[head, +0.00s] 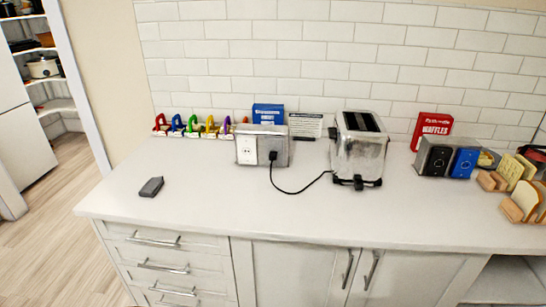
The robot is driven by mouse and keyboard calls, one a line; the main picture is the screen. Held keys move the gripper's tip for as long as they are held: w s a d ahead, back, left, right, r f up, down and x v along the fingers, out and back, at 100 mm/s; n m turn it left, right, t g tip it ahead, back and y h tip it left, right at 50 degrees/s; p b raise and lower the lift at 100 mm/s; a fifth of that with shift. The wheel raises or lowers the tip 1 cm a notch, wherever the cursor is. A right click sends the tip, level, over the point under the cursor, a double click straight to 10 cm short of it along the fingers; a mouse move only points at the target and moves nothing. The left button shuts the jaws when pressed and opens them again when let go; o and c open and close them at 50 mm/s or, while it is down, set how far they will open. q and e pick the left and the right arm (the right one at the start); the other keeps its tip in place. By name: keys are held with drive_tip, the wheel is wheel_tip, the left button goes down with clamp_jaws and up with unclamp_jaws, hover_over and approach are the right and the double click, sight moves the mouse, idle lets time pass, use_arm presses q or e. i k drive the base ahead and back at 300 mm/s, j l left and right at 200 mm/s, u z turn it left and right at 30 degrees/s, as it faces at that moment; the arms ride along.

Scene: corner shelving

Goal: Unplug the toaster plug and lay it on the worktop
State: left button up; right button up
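The toaster (358,150) is silver with two dark slots on top and stands on the white worktop (215,205) against the tiled wall. The black toaster plug (273,156) sits in the right socket of a silver socket box (262,130). Its black cord (292,192) hangs from the plug, curves over the worktop and runs to the toaster's lower left side. The box's left socket (246,150) is empty. I cannot make out either of my grippers in this view.
A dark grey block (151,187) lies at the left. Coloured clips (192,126), a blue box (268,114) and a printed card (306,126) are along the wall. A red waffles box (432,130) and bread slices (526,195) are at the right. The front middle worktop is clear.

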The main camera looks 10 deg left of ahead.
sight(272, 155)
drive_tip(key=i+j+z, duration=0.55)
drive_tip(key=j, duration=0.15)
drive_tip(key=i+j, duration=0.15)
drive_tip(key=i, duration=0.25)
